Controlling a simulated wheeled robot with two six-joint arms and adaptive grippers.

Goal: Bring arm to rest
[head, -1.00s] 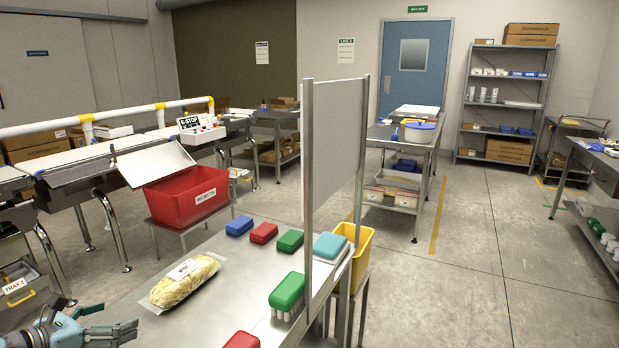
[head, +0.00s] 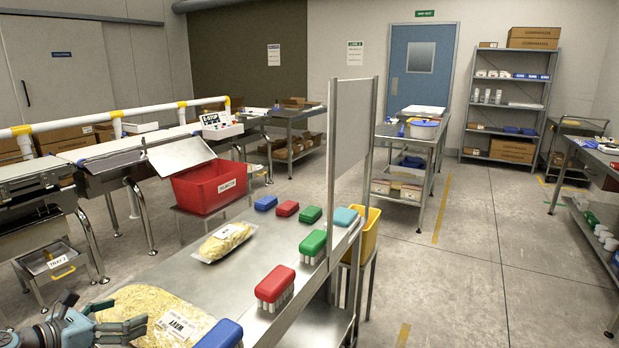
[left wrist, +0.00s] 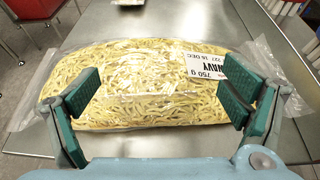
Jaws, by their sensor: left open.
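My left gripper (head: 112,330) shows at the lower left of the head view, beside the near end of the steel table. In the left wrist view its two green-padded fingers (left wrist: 160,98) are spread apart with nothing clamped between them. A clear bag of yellow noodles (head: 150,312) with a white label lies on the table close by. In the left wrist view this bag (left wrist: 150,70) lies just beyond and partly behind the fingers; I cannot tell whether they touch it. My right gripper is not in view.
A second noodle bag (head: 226,240) lies farther along the table (head: 240,290). Brushes with red (head: 275,285), green and blue tops line its right side beside an upright panel (head: 350,130). A red bin (head: 212,186) stands beyond.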

